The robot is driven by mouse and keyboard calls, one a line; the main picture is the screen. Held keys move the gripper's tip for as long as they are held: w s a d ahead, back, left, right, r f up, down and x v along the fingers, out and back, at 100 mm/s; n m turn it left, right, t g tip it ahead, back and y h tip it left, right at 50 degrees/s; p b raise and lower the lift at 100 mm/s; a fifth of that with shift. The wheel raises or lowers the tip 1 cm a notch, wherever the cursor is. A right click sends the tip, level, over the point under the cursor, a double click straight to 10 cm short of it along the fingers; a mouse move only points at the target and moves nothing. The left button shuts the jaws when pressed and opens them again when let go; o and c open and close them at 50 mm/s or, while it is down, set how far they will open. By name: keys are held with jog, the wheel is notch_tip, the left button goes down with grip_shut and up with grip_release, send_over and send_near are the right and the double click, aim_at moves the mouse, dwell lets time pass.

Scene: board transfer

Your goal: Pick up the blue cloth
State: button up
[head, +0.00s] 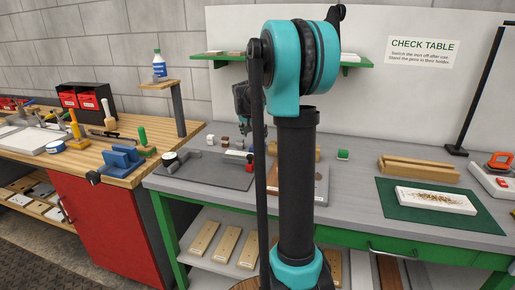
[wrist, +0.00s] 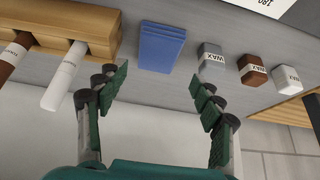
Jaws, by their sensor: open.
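The blue cloth (wrist: 161,46) is a flat, folded blue block lying on the grey table in the upper middle of the wrist view. I cannot make it out in the head view, where my arm covers part of the table. My gripper (wrist: 161,86) is open and empty, its two green-padded fingers spread below the cloth in the wrist picture. The cloth lies between the lines of the fingers, and neither finger appears to touch it. In the head view my gripper (head: 245,126) points down over the back of the table, partly behind my arm.
In the wrist view a wooden holder (wrist: 85,18) with a brown and a white pen stands left of the cloth. Grey (wrist: 211,60), brown (wrist: 251,69) and white (wrist: 286,78) wax blocks stand to its right. A green shelf (head: 215,57) hangs above the table.

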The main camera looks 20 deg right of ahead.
aim_at(258, 144)
jog(key=shift+x, duration=3.5)
jog(key=shift+s, duration=0.15)
jog(key=c, duration=0.8)
notch_tip(258, 144, up, 20)
jog(key=shift+f, duration=0.1)
